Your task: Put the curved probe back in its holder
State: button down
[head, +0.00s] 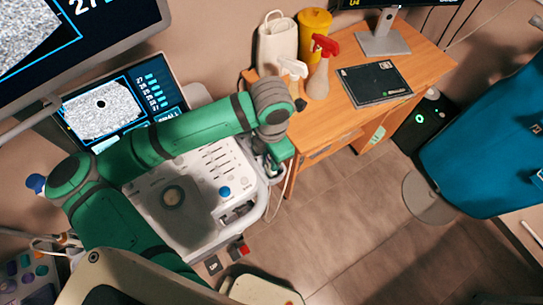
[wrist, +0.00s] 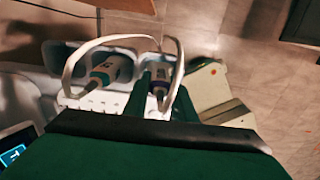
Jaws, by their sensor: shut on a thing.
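A second white probe with a green-grey band (wrist: 105,69) sits in the left cup. In the head view, my gripper (head: 280,150) is low at the console's right edge, and the probe is hidden.
The console panel (head: 205,195) lies under my arm. White cables (wrist: 125,38) loop around the probes. Floor (head: 340,215) is clear at the front right.

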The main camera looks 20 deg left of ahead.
jog(key=shift+f, duration=0.1)
jog(key=c, duration=1.4)
grip_release()
notch_tip(320, 180, up, 11)
jog(key=shift+f, duration=0.1)
jog(key=shift+w+d, duration=0.1)
